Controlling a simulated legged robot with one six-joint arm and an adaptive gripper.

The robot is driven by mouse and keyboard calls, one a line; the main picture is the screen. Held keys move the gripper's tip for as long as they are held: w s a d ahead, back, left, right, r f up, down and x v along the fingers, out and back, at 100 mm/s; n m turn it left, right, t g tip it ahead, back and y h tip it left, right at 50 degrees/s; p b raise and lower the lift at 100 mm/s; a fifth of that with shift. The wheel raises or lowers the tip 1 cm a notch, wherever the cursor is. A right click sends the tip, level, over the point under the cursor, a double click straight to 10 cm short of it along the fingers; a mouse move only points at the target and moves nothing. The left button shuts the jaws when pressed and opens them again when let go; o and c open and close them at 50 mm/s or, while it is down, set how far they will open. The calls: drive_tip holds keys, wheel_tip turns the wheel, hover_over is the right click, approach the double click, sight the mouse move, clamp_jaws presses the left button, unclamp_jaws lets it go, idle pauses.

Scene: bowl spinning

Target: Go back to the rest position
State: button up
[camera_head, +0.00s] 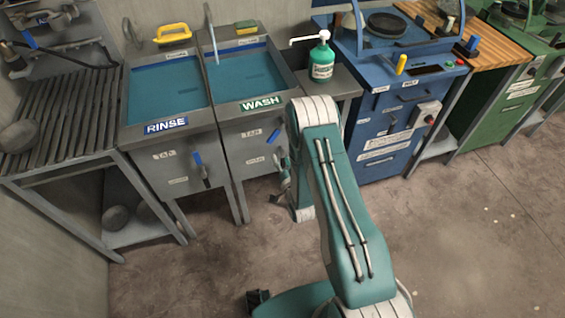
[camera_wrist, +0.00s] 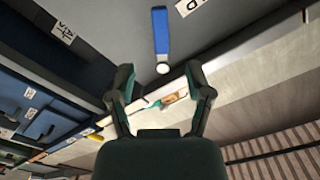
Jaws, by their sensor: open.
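My gripper (camera_head: 283,182) hangs at the end of my raised teal and white arm, in front of the grey sink unit and partly hidden behind the arm. In the wrist view my gripper (camera_wrist: 158,85) shows two dark fingers spread apart with nothing held between them. A blue tap handle (camera_wrist: 160,38) on a grey panel is beyond the fingertips. A small teal and orange shape lies in the gap behind the fingers, too small to make out.
The RINSE basin (camera_head: 165,90) and WASH basin (camera_head: 245,72) stand behind my arm. A green soap bottle (camera_head: 321,60) stands right of them, then a blue machine (camera_head: 392,120). A slatted rack (camera_head: 75,110) is at left. The floor (camera_head: 470,240) at right is clear.

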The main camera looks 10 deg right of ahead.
drive_tip(key=shift+s, duration=0.6)
drive_tip(key=w+r+n+g, duration=0.25)
drive_tip(key=w+r, duration=0.25)
drive_tip(key=r, duration=0.7)
drive_tip(key=s+d+r+g+h, duration=0.1)
drive_tip(key=s+r+g, duration=0.1)
drive_tip(key=r, duration=0.5)
drive_tip(key=s+d+r+g, duration=0.1)
drive_tip(key=s+r, duration=0.2)
drive_tip(key=r, duration=0.3)
drive_tip(key=s+r+n+g, duration=0.1)
drive_tip(key=s+r, duration=0.3)
drive_tip(key=s, duration=0.6)
drive_tip(key=s+r+n+g, duration=0.1)
drive_tip(key=s+r+g, duration=0.2)
drive_tip(key=s, duration=0.7)
drive_tip(key=s+r+n+g, duration=0.1)
drive_tip(key=s+r+g, duration=0.2)
drive_tip(key=s, duration=0.7)
wheel_tip(320, 180, up, 3)
drive_tip(key=shift+s+f+h, duration=0.15)
drive_tip(key=shift+f+h, duration=0.05)
drive_tip(key=shift+h, duration=0.2)
drive_tip(key=shift+n, duration=0.25)
idle(1.1)
